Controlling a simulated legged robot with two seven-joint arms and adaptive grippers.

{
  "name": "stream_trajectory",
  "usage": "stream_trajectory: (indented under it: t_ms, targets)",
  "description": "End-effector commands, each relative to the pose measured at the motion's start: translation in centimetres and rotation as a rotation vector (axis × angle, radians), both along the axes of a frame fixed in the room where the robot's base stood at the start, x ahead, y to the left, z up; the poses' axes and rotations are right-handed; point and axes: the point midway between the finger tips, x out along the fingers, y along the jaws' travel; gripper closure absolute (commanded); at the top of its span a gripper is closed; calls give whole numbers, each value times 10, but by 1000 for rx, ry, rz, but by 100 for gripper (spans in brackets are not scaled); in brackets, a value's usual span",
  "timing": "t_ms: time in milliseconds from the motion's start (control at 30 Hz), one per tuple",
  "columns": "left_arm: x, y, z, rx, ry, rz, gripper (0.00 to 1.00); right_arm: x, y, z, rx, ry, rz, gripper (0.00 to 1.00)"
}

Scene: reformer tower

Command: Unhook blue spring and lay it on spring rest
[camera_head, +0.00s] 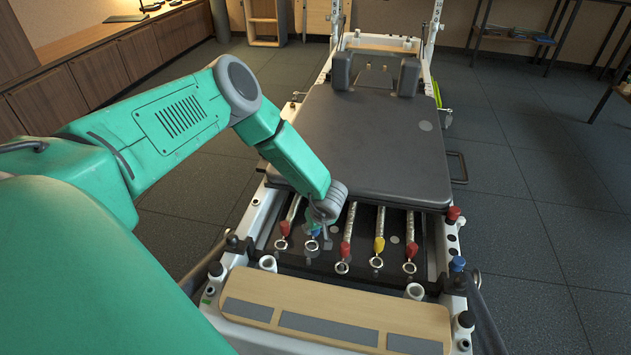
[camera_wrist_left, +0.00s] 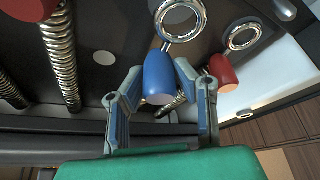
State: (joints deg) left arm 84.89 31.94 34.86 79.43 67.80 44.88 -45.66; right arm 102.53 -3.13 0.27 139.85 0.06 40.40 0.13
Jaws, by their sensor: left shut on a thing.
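The blue spring shows in the left wrist view by its blue handle (camera_wrist_left: 157,78) and metal ring (camera_wrist_left: 180,20); its coil is mostly hidden. In the head view its blue end (camera_head: 313,234) shows small under my left gripper (camera_head: 318,226), second from the left in the row of springs. My left gripper (camera_wrist_left: 160,92) is shut on the blue handle, with a finger on each side and the ring beyond the fingertips. The ring lies near the dark spring bar (camera_head: 325,268); I cannot tell whether it is hooked. I cannot make out the spring rest for certain. My right gripper is not in view.
A red-handled spring (camera_head: 283,236) lies to the left; another red (camera_head: 345,249), a yellow (camera_head: 379,244) and a red one (camera_head: 411,250) lie to the right. The black carriage (camera_head: 365,145) is behind, and the wooden footboard (camera_head: 335,308) in front.

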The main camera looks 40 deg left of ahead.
Motion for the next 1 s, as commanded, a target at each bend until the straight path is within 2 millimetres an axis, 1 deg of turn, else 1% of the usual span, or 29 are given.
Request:
stream_trajectory:
  t_ms: [200, 567, 833, 1000]
  targets:
    - [0, 0, -9, 1, 0, 0, 100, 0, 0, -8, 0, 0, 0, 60]
    - [0, 0, -10, 1, 0, 0, 100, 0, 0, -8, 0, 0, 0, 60]
    - [1, 0, -19, 1, 0, 0, 100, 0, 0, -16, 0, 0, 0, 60]
    - [1, 0, -20, 1, -1, 1, 100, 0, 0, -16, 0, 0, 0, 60]
